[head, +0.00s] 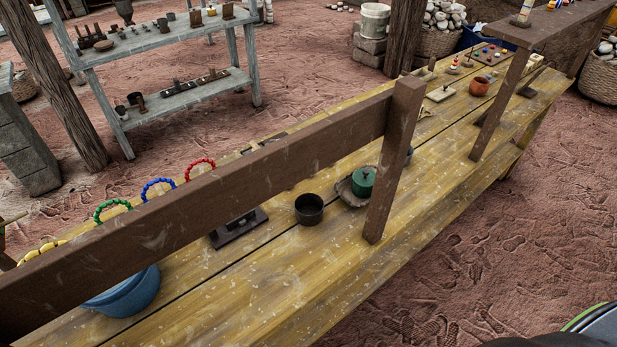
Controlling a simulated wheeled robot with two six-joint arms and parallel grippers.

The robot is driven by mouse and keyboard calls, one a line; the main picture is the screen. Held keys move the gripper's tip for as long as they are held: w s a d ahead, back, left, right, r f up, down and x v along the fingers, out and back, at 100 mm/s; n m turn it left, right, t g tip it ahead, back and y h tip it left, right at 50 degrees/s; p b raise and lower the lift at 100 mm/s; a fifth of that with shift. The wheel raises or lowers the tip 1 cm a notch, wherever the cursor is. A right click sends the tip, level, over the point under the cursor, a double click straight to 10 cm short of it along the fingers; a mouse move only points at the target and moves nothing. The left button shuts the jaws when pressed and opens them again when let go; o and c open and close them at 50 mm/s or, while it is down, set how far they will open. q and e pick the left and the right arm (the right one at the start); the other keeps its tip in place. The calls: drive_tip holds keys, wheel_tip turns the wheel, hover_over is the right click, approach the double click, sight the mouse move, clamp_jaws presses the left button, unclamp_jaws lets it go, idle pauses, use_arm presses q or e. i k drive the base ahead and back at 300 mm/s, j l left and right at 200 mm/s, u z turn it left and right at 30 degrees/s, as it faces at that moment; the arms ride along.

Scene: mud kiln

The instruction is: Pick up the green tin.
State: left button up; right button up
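The green tin (362,182), round with a small knob on its lid, stands on the yellow wooden table (285,275) in the head view. It rests in or against a grey-brown, uneven-edged dish (345,190). An upright brown post (393,165) stands close to its right and hides part of the dish. Neither of my grippers shows in the head view.
A dark round pot (309,209) stands left of the tin. A brown rail (220,195) crosses above the table. A blue tub (130,292) and coloured beaded rings (158,188) are at the left. The table's near right strip is clear.

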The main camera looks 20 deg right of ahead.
sight(360, 192)
drive_tip(key=i+l+u, duration=0.15)
drive_tip(key=l+u, duration=0.25)
drive_tip(key=l, duration=0.3)
drive_tip(key=l+u, duration=0.4)
drive_tip(key=l, duration=0.3)
drive_tip(key=l+u, duration=0.4)
drive_tip(key=l, duration=0.4)
